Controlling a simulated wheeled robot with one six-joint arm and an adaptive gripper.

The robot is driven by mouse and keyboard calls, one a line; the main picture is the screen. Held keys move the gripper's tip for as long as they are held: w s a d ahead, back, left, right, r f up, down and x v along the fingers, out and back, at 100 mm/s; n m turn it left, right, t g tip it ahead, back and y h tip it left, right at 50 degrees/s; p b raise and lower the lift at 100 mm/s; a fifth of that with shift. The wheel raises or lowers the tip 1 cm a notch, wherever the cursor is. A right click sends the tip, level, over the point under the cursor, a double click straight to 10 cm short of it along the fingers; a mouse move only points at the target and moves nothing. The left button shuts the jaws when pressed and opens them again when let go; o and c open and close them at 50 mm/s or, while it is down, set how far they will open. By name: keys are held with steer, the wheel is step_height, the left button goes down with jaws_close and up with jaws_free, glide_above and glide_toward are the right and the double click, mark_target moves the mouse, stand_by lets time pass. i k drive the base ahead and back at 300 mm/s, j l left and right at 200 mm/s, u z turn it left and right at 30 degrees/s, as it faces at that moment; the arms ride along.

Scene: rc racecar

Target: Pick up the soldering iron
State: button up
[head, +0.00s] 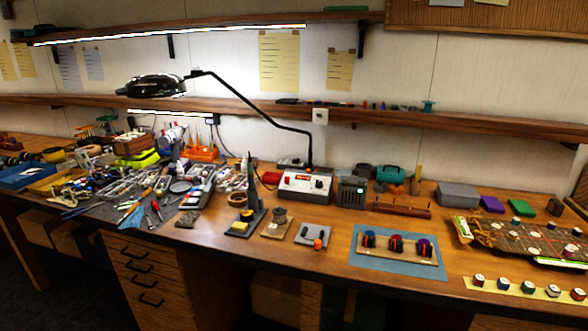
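A dark, slim, upright shape (252,178) that looks like the soldering iron stands at the middle of the workbench. It seems to rest in a dark stand (251,207) whose base holds a yellow sponge (240,226). The iron is small in the head view, and I cannot clearly tell where it ends and the stand begins. My gripper is not in view, so its place relative to the iron does not show.
A grey station (305,187) with a red display stands right of the stand. Cluttered hand tools (133,207) lie to the left. A black lamp (152,86) on a bent arm hangs above. A blue mat (397,252) with small parts lies at right.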

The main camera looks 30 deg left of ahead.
mark_target(250, 164)
steer(key=i+u, duration=0.15)
steer(key=u, duration=0.7)
steer(key=k+j+u, duration=0.1)
steer(key=u, duration=0.2)
steer(key=k+j, duration=0.05)
